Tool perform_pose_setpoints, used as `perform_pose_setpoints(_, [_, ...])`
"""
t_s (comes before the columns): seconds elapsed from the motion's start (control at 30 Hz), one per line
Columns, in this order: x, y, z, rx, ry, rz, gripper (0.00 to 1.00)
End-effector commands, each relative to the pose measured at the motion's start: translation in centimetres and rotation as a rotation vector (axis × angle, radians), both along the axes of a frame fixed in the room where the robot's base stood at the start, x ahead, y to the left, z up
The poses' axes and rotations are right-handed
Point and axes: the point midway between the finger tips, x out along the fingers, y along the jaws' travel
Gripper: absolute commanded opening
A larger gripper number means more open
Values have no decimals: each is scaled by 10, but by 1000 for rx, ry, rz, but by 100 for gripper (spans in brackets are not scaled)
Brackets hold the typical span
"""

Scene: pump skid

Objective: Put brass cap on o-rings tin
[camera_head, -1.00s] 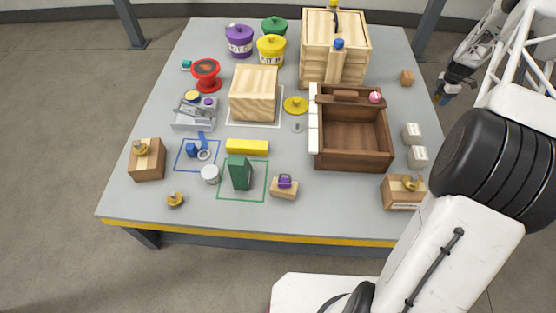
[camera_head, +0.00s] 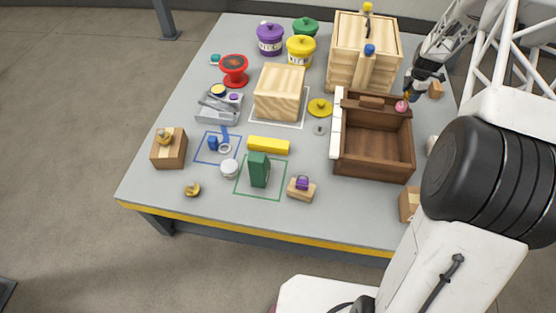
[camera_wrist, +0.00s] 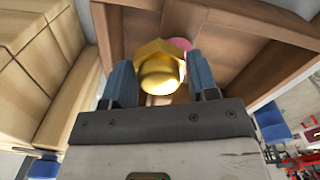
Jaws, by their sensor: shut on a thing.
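In the wrist view, the brass cap (camera_wrist: 158,68), gold and faceted, sits between the two blue fingers of my gripper (camera_wrist: 165,82), which is shut on it. In the head view my gripper (camera_head: 412,92) is above the far right corner of the brown wooden tray, close to a pink ball (camera_head: 401,106); the cap cannot be made out there. A small round white-topped tin (camera_head: 229,168) stands near the front left of the table, well apart from my gripper. I cannot read a label to confirm it as the o-rings tin.
The brown tray (camera_head: 374,173) lies below my gripper. A tall pale crate (camera_head: 360,50) stands close to its left. A pale block (camera_head: 279,92), yellow bar (camera_head: 269,145) and green block (camera_head: 259,170) occupy the middle. Other brass pieces are at left (camera_head: 192,189).

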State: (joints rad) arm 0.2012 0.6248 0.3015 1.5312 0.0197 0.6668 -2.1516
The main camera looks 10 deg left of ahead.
Motion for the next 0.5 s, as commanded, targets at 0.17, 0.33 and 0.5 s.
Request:
perform_pose_setpoints(0.17, [-1, 60, 1, -1, -2, 65, 27])
perform_pose_setpoints(0.33, [-7, 111, 1, 0, 0, 121, 27])
perform_pose_setpoints(0.5, [-15, 161, 2, 0, -1, 177, 27])
